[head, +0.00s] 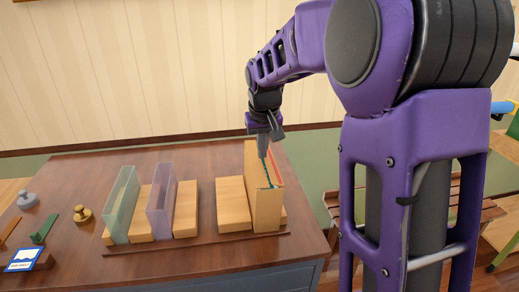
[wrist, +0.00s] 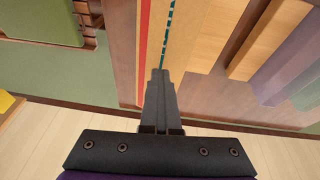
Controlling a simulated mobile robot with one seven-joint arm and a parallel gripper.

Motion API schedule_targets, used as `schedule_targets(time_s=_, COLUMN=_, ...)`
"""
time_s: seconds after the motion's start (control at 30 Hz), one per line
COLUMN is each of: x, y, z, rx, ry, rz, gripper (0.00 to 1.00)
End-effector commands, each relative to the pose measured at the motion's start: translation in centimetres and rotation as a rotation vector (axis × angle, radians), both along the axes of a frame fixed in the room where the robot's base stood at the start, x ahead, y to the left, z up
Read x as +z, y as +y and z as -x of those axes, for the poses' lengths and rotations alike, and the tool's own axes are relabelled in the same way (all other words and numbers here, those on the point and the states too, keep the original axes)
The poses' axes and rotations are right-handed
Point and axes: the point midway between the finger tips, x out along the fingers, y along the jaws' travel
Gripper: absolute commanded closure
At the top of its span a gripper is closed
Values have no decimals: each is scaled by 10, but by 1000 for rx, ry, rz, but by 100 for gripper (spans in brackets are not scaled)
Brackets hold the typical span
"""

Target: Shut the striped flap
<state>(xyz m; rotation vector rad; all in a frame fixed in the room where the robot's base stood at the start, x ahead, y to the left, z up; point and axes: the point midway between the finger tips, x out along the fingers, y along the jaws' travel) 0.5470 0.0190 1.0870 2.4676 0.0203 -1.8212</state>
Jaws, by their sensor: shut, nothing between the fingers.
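An upright light-wood panel (head: 264,200) stands at the right end of the row on the table. Teal and red lines show along its upper right side; I take this for the striped flap, though its face is turned from the head view. In the wrist view a teal dashed strip (wrist: 168,32) and a red strip (wrist: 143,45) run beside light wood (wrist: 195,40). My gripper (head: 264,150) is shut and empty, pointing down at the panel's top. In the wrist view its fingertips (wrist: 160,75) lie at the strips' near end; I cannot tell whether they touch.
A translucent green panel (head: 121,205) and a purple one (head: 160,208) stand upright to the left, between low wooden blocks (head: 230,202). Small knobs and a blue-framed card (head: 24,260) lie at the table's left. A wooden bench (head: 470,205) stands right of the table.

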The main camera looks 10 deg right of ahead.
Motion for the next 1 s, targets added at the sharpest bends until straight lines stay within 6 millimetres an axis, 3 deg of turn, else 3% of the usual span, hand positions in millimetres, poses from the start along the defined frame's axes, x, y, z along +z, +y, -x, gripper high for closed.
schedule_targets(time_s=0.23, x=4, y=-8, z=0, rx=-2, ry=0, rz=2, gripper=100)
schedule_targets(time_s=0.37, x=17, y=-8, z=-1, rx=-1, ry=-1, rz=2, gripper=100)
schedule_targets(time_s=0.8, x=103, y=-2, z=21, rx=-1, ry=-4, rz=1, gripper=100)
schedule_targets(time_s=1.0, x=128, y=0, z=29, rx=-1, ry=-1, rz=1, gripper=100)
